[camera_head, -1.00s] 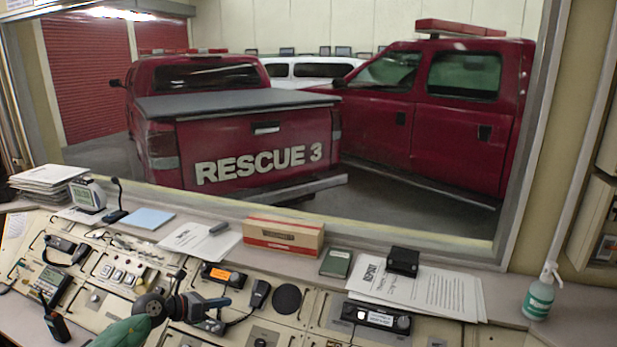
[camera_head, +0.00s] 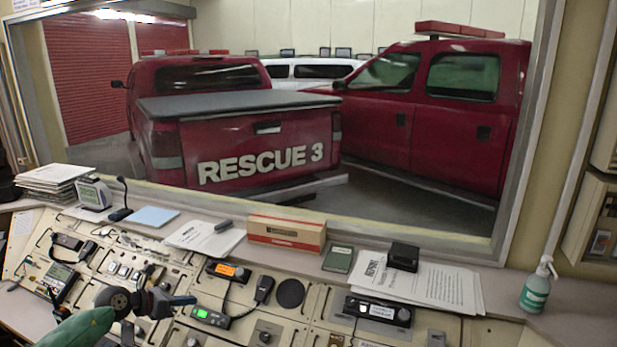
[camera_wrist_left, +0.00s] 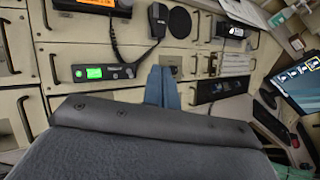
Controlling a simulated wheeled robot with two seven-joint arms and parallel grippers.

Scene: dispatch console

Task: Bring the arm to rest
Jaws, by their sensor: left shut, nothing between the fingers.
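My left arm comes in at the lower left of the head view, with a green sleeve-like link of mine. My left gripper (camera_head: 182,301) hovers over the sloped console (camera_head: 300,322), its fingers blue-grey. It is shut and empty. In the left wrist view the two fingers (camera_wrist_left: 162,86) lie together in front of the console panel, with nothing between them. I cannot tell the exact gap to the panel. My right gripper is not in view.
Near the fingers are a green-lit radio (camera_head: 211,317), an orange-lit radio (camera_head: 228,272) and a hand microphone (camera_head: 264,289). A cardboard box (camera_head: 287,232), papers (camera_head: 440,287) and a sanitizer bottle (camera_head: 537,290) stand on the ledge. A window is behind.

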